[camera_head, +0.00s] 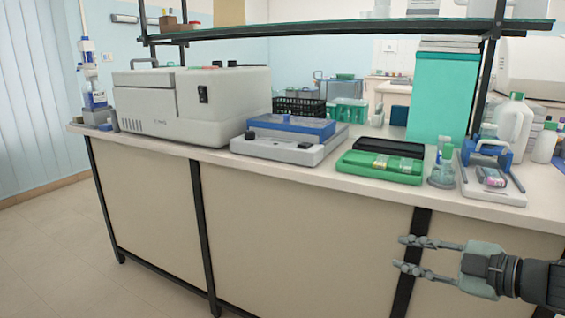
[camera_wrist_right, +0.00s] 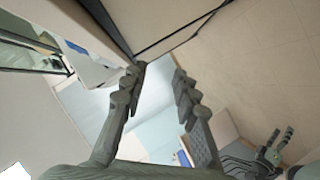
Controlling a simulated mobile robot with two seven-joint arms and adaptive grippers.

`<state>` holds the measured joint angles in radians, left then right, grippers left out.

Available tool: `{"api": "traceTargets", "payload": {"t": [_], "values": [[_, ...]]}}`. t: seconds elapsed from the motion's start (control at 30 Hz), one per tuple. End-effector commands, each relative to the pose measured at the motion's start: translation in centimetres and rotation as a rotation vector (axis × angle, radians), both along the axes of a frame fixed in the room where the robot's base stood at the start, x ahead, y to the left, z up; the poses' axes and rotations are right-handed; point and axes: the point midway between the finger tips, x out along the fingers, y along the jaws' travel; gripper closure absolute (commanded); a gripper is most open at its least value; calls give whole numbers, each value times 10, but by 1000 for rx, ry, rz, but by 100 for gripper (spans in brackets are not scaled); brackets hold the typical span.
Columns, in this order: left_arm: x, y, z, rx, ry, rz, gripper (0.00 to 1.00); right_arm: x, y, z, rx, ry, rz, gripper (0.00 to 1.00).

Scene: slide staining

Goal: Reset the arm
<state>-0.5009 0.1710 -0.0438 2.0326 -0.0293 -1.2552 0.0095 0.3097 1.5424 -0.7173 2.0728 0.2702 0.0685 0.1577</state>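My right gripper (camera_head: 400,254) reaches in from the right edge of the head view. It is in front of the bench's front panel, below the worktop edge, and touches nothing. Its two fingers are apart with nothing between them. In the right wrist view the same fingers (camera_wrist_right: 160,75) stand apart and empty. A second, small gripper, my left one (camera_wrist_right: 281,133), shows at the lower right of that view. Its fingertips look apart, with nothing visible between them. The left gripper is out of the head view.
The worktop (camera_head: 215,154) carries a large grey machine (camera_head: 180,100), a blue-topped device (camera_head: 290,135), an open green slide case (camera_head: 380,168), a flask (camera_head: 442,172) and a white tray (camera_head: 490,190). A shelf (camera_head: 350,28) runs above. The floor (camera_head: 60,255) at left is clear.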

Motion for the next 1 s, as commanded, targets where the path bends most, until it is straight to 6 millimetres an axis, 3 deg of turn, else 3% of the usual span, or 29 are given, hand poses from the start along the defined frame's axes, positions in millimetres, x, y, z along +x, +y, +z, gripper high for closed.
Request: {"api": "traceTargets", "payload": {"t": [0.03, 0.13, 0.27, 0.37, 0.47, 0.53, 0.7, 0.9, 1.0], "values": [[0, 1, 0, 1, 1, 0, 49, 5, 17, -23, 34, 22, -34, 71], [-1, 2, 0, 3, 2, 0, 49, 14, 33, -60, 71, 67, -134, 71], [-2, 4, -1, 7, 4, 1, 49, 14, 42, -112, 120, 158, -299, 71], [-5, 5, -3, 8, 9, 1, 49, 2, 40, -156, 153, 256, -447, 71], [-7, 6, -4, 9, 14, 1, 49, -23, 32, -205, 177, 384, -612, 71], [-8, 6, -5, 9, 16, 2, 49, -50, 25, -241, 188, 491, -732, 71], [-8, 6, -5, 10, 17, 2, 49, -133, 13, -315, 187, 754, -985, 71], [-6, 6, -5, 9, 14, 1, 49, -211, 12, -359, 169, 970, -1154, 71], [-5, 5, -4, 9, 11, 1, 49, -229, 13, -367, 161, 1019, -1189, 71]]}}
